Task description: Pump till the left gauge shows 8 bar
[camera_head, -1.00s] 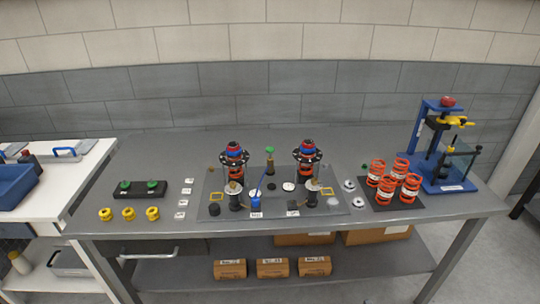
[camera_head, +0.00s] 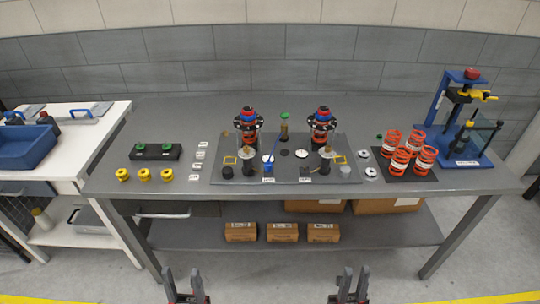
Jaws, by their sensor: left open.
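The fixture plate (camera_head: 232,178) lies mid-bench with two coil-and-ring strut assemblies, a left one (camera_head: 246,122) and a right one (camera_head: 321,122). In front of each stands a dark post with a small round brass-coloured top, left (camera_head: 247,155) and right (camera_head: 325,153); these may be the gauges, but no reading is legible. Between them is a small blue unit (camera_head: 268,168) with a thin blue rod leaning up from it, possibly the pump. My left gripper (camera_head: 186,286) is open and empty in front of the bench. My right gripper (camera_head: 348,287) has its fingers apart, also empty and away from the bench.
Orange springs (camera_head: 404,152) and a blue press (camera_head: 468,125) stand on the right. Boxes (camera_head: 282,232) sit on the lower shelf. The bench's front edge (camera_head: 330,191) separates my grippers from the fixture.

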